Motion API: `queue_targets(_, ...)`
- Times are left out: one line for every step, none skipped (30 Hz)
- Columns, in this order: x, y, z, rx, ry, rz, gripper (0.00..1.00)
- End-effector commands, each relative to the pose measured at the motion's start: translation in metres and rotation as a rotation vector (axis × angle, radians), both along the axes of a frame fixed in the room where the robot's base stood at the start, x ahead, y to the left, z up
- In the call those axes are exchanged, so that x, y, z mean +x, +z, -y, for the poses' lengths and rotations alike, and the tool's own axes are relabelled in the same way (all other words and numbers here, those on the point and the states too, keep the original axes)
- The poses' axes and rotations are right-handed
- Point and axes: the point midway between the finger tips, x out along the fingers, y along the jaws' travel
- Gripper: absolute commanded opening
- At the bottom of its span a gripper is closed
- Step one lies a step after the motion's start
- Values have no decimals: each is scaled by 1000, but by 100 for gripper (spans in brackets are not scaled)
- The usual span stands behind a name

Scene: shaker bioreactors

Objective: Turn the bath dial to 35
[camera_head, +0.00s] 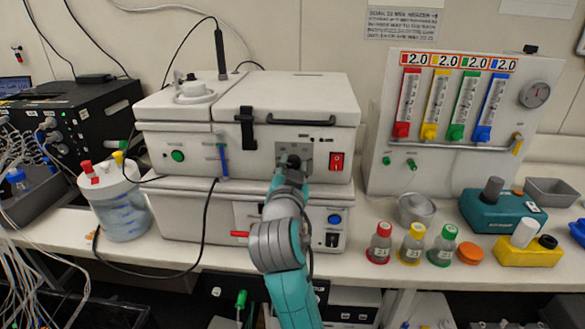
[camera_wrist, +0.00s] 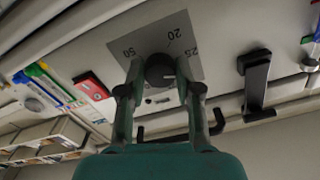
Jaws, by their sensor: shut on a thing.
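The bath dial is a dark round knob (camera_wrist: 159,70) on a grey scale plate (camera_wrist: 182,30) on the front of the white bath unit (camera_head: 300,90). My gripper (camera_wrist: 161,76) is shut on the knob, with one finger on each side. In the head view my gripper (camera_head: 290,172) covers most of the dial, and the grey plate (camera_head: 281,138) shows around it.
A red switch (camera_head: 337,161) is just right of the dial. A black latch (camera_head: 247,127) and a black handle bar (camera_head: 300,122) are above. Capped bottles (camera_head: 412,243) stand at the right on the bench. A white jug (camera_head: 118,208) and cables are at the left.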

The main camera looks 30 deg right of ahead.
Motion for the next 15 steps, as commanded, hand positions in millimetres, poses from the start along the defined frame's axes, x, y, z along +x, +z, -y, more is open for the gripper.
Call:
queue_targets(0, 0, 0, 35, 0, 25, 0)
queue_targets(0, 0, 0, 59, 0, 42, 0)
queue_targets(0, 0, 0, 90, 0, 64, 0)
queue_targets(0, 0, 0, 112, 0, 80, 0)
queue_targets(0, 0, 0, 136, 0, 97, 0)
queue_targets(0, 0, 0, 166, 0, 120, 0)
queue_targets(0, 0, 0, 189, 0, 136, 0)
queue_targets(0, 0, 0, 212, 0, 153, 0)
queue_targets(0, 0, -1, 243, 0, 176, 0)
queue_targets(0, 0, -1, 266, 1, 191, 0)
queue_targets(0, 0, -1, 289, 0, 208, 0)
queue_targets(0, 0, -1, 321, 1, 231, 0)
queue_targets(0, 0, -1, 343, 1, 247, 0)
queue_targets(0, 0, -1, 366, 0, 263, 0)
queue_targets(0, 0, -1, 398, 0, 286, 0)
